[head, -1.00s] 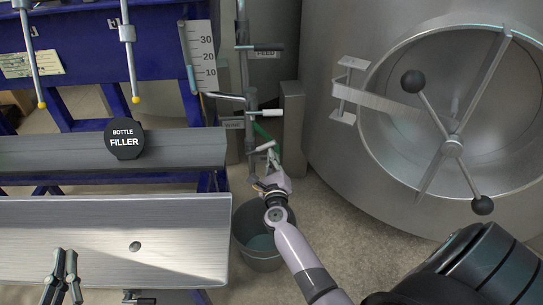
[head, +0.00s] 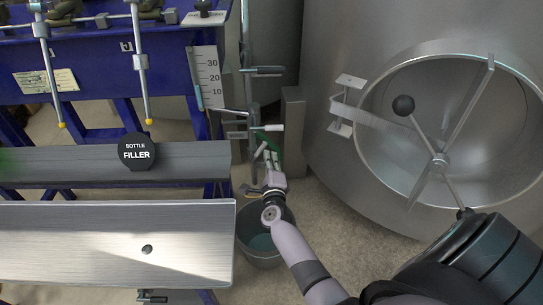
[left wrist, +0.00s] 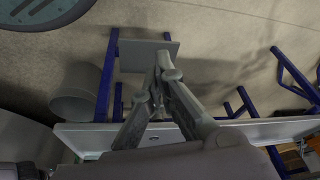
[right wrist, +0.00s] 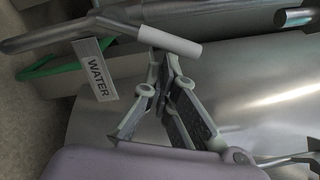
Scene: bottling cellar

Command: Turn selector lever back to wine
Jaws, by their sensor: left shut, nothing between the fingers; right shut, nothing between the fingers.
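The selector lever (head: 268,127) has a white sleeve on its end and sticks out to the right from an upright pipe, left of the steel tank. In the right wrist view the white sleeve (right wrist: 165,40) crosses just beyond my right fingertips, with a WATER label (right wrist: 96,70) to its left. My right gripper (head: 270,150) is shut and empty, just below the lever; in the right wrist view its tips (right wrist: 159,66) look close to the sleeve, but I cannot tell if they touch. My left gripper (left wrist: 160,68) is shut and empty; it is outside the head view.
Another lever (head: 264,71) with a grey grip is higher on the pipe. A grey bucket (head: 246,243) stands below my right arm. The tank (head: 318,100) with its round door is on the right; the bottle filler bench (head: 60,225) is on the left.

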